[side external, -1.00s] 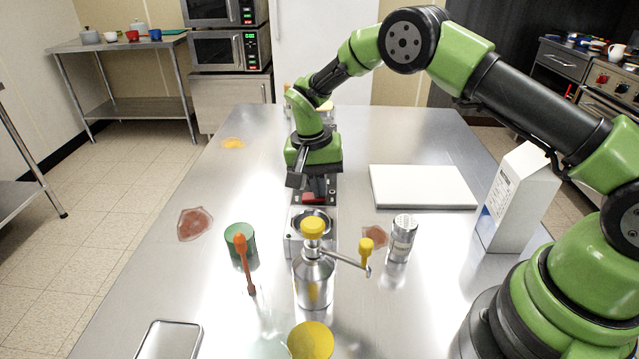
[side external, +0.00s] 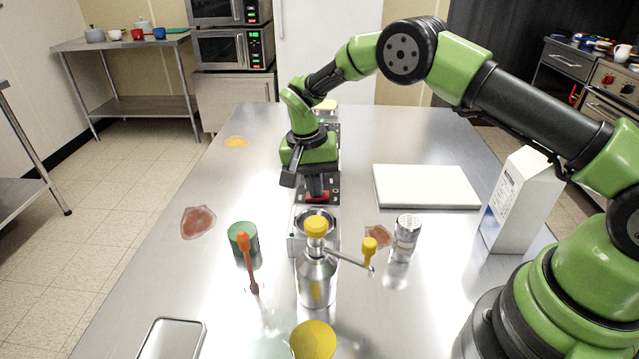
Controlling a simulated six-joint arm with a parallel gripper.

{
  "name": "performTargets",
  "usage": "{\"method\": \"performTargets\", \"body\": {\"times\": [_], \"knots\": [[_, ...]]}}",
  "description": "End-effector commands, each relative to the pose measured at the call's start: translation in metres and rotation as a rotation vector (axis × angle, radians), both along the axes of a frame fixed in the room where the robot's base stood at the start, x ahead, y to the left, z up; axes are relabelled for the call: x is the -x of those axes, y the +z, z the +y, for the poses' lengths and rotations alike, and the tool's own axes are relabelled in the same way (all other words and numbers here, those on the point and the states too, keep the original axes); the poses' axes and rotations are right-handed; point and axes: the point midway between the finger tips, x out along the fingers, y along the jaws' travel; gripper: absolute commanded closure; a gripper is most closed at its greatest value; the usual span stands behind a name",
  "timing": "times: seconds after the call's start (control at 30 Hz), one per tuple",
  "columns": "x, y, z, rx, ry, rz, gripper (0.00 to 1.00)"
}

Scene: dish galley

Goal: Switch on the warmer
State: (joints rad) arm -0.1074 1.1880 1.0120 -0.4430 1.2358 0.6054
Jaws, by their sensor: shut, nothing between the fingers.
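A small silver box with a round plate on top (side external: 298,240), which looks like the warmer, stands mid-table behind a metal grinder. A dark panel (side external: 332,172) lies just behind it, with a red part (side external: 318,197) at its near end. My gripper (side external: 317,192) points down over this red part, its fingers shut and empty. The fingertips are at or just above the red part; I cannot tell whether they touch it. The gripper body hides part of the dark panel, and the grinder hides the box's front.
The grinder (side external: 316,275) with its side crank stands close in front. A white board (side external: 425,187) and a carton (side external: 522,200) are at right. The table's left rear is mostly clear.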

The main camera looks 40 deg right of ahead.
Motion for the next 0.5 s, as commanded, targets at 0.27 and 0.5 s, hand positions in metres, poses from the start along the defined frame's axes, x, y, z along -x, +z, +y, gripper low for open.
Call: {"method": "performTargets", "body": {"times": [0.27, 0.5], "knots": [[0.0, 0.002, 0.0, 0.0, -0.001, 0.0, 1.0], [-0.004, 0.033, 0.003, 0.0, 0.0, -0.006, 1.0]]}}
